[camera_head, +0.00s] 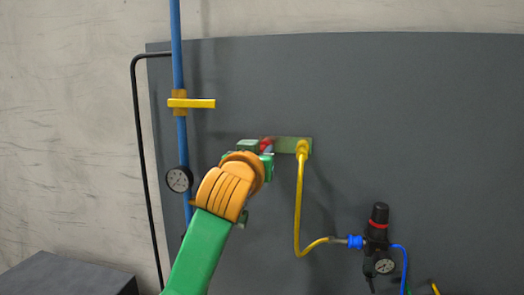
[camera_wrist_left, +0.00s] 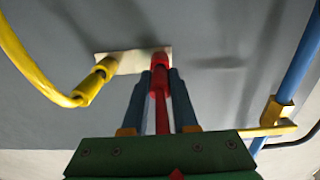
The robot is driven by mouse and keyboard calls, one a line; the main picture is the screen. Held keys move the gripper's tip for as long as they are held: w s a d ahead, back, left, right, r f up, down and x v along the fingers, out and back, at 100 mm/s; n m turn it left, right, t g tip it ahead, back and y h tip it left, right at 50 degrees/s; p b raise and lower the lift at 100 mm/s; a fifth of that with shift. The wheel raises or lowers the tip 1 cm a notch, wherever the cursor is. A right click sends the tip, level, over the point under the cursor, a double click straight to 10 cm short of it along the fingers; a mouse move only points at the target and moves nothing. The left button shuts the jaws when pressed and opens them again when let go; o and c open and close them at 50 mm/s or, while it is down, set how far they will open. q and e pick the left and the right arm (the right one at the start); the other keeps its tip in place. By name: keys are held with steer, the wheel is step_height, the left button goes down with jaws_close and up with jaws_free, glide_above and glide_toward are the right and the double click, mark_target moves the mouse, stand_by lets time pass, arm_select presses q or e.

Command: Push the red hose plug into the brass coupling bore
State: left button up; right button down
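The red hose plug (camera_head: 266,144) is between the fingers of my left gripper (camera_head: 258,152), at the left end of a brass-coloured coupling plate (camera_head: 283,144) on the dark panel. In the left wrist view the red plug (camera_wrist_left: 160,80) sits between the two blue-grey fingers of the left gripper (camera_wrist_left: 161,78), which is shut on it. Its front end overlaps the end of the pale plate (camera_wrist_left: 128,63) opposite the yellow hose. The bore is hidden behind the plug and fingers; I cannot tell how deep the plug sits. My right gripper is not in view.
A yellow hose (camera_head: 298,205) joins the plate's right end and runs down to a regulator (camera_head: 377,232) with a gauge. A blue pipe (camera_head: 178,60) with a yellow valve handle (camera_head: 195,103) and a gauge (camera_head: 179,179) stands left. The panel's upper right is clear.

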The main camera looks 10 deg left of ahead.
arm_select(q)
steer(key=shift+f+b, duration=0.2)
steer(key=shift+b, duration=0.1)
jaws_close()
steer(key=shift+s, duration=0.15)
steer(key=shift+s+r, duration=0.1)
steer(key=shift+s, duration=0.2)
steer(key=shift+s+b, duration=0.35)
steer(key=shift+b, duration=0.2)
steer(key=s+b, duration=0.2)
steer(key=s, duration=0.3)
steer(key=shift+b, duration=0.35)
